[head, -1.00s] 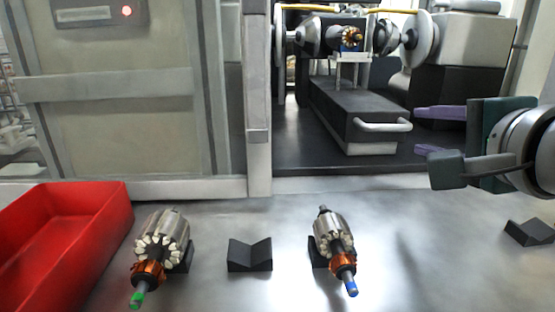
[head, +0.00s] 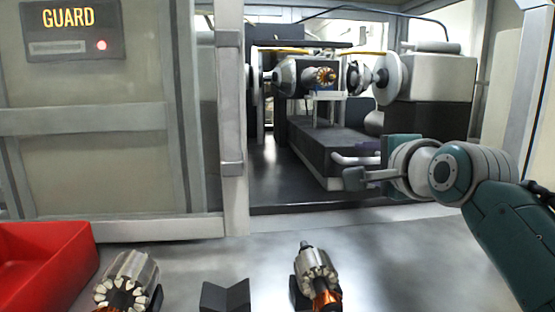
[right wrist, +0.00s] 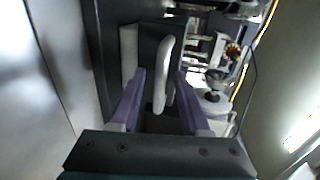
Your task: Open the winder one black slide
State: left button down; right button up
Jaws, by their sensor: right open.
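The black slide (head: 310,150) of winder one lies low inside the machine, beyond the open front. Its pale bar handle (right wrist: 163,75) shows in the right wrist view between my purple fingers, which stand apart on either side of it. My right gripper (head: 345,160) is open at the front end of the slide, and in the head view it hides most of the handle. I cannot tell whether a finger touches the handle. My left gripper is not in view.
An armature (head: 320,76) sits in the winder above the slide. Two armatures (head: 128,285) (head: 317,280) rest on the bench, with an empty black V-block (head: 226,296) between them. A red bin (head: 45,250) is at the left. A guard panel (head: 90,165) borders the opening.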

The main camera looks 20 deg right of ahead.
jog(key=shift+c, duration=0.4)
grip_shut()
dwell(1.0)
